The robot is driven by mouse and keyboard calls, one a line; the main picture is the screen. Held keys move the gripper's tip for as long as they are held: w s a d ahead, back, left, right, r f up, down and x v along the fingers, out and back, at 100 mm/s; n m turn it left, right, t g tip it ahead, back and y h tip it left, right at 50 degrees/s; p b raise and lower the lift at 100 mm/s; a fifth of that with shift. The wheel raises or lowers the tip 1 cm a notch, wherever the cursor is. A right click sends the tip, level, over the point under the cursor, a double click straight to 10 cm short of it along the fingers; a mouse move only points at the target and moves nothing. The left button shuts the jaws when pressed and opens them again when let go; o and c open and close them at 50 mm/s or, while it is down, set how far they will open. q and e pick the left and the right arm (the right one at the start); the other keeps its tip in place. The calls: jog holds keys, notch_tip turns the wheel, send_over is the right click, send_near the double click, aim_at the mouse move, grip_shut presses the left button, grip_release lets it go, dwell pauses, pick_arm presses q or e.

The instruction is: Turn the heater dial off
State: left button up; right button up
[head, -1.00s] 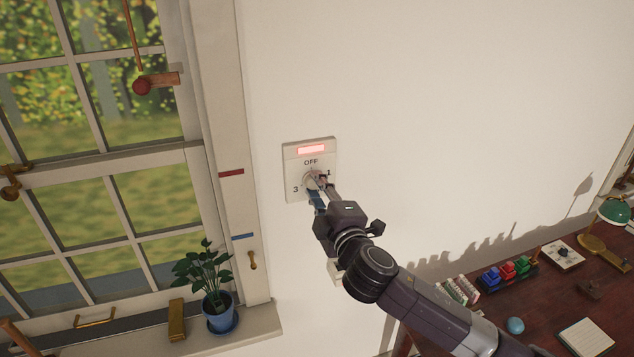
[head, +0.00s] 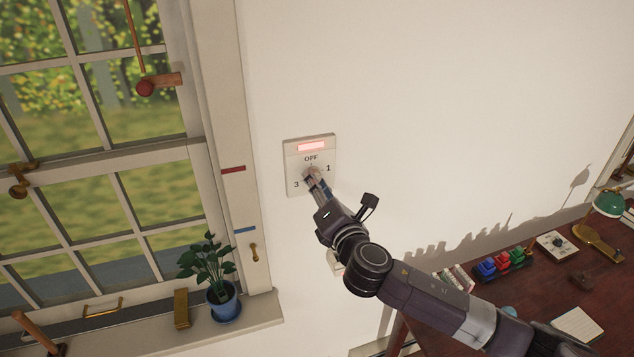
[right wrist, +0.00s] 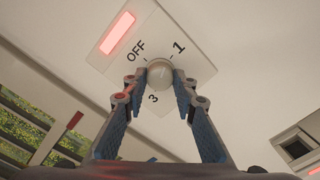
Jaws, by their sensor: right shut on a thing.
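The heater dial is a small pale round knob (right wrist: 159,73) on a square white wall plate (head: 290,170). The plate also shows in the right wrist view (right wrist: 190,68), with the marks OFF, 1 and 3. Its red light (head: 311,146) is lit. My right gripper (head: 314,176) is shut on the knob; in the right wrist view its blue-padded fingers (right wrist: 160,82) have their tips on either side of it. The fingers hide part of the plate, and I cannot tell where the knob points. My left gripper is out of view.
A window with a sill stands at the left, with a potted plant (head: 222,300) on the sill. A desk (head: 520,296) at the lower right holds a green lamp (head: 608,204) and several small objects.

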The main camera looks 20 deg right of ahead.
jog(key=n, duration=1.2)
jog(key=shift+f+n, duration=0.2)
jog(key=shift+n, duration=0.2)
dwell(0.3)
jog(key=o, duration=1.2)
jog(key=shift+r, duration=0.1)
jog(key=shift+c, duration=0.2)
jog(key=s, duration=1.2)
jog(key=shift+d, duration=0.25)
